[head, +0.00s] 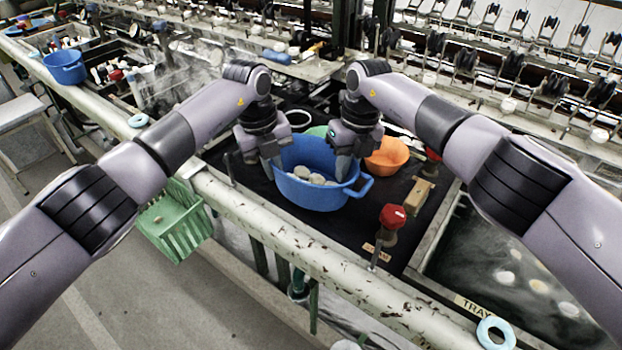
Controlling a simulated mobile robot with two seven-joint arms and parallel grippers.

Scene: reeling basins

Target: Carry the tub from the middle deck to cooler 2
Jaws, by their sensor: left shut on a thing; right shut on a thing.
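The blue tub (312,194) is on or just above the black deck in the middle; I cannot tell whether it touches. It is upright and holds several pale cocoons (313,178). My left gripper (271,168) is shut on the tub's left side. My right gripper (346,172) is shut on its right side, close to the right handle. The grippers hide parts of the rim. I cannot tell which basin is cooler 2.
An orange bowl (387,156) and a wooden block (422,192) lie right of the tub. A red-knobbed valve (392,217) stands in front. A worn pipe rail (290,240) runs along the front. A steaming basin (520,275) is at right, another blue tub (66,68) far left.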

